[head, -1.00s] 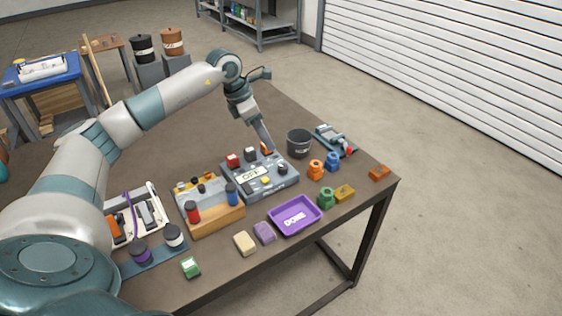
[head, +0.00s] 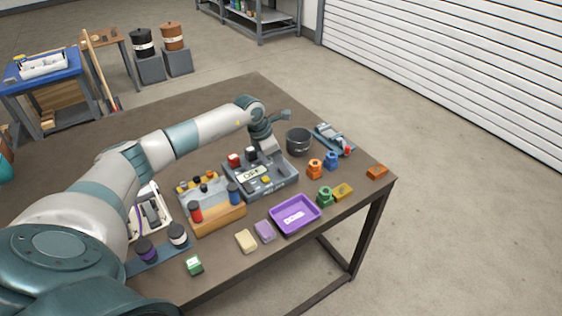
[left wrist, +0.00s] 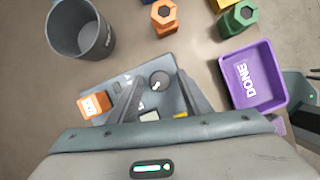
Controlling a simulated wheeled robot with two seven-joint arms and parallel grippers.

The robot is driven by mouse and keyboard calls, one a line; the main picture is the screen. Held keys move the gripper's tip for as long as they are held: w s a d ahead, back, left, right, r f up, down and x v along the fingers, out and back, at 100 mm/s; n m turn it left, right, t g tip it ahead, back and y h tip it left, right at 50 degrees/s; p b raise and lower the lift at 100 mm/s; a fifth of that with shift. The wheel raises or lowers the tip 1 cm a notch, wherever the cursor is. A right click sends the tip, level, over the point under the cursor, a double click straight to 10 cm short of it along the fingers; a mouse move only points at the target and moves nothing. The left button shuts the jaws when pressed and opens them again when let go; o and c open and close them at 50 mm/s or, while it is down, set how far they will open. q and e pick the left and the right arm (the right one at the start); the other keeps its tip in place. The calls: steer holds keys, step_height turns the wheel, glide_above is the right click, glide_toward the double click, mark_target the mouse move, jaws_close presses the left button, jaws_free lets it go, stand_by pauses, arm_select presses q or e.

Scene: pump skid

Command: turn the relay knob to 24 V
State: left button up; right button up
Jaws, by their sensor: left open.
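The grey relay panel (head: 262,188) stands on the brown table, with a light display reading what looks like OFF (head: 251,175). Its dark round knob (left wrist: 159,80) has a light pointer mark; the volt markings are too small to read. My left gripper (left wrist: 161,84) is open, pointing down over the panel. In the left wrist view its two fingers appear on either side of the knob; I cannot tell whether the tips are level with it or above it. In the head view the left gripper (head: 272,150) is low at the panel's back right.
A dark bucket (head: 299,142) stands close behind the panel. An orange block (left wrist: 94,106) sits at the panel's edge. A purple DONE tray (head: 295,214), orange and blue parts, and a wooden box (head: 213,217) surround it. Free table lies at the back left.

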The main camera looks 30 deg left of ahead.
arm_select(q)
steer(key=c, duration=1)
arm_select(e)
steer(key=shift+f, duration=0.1)
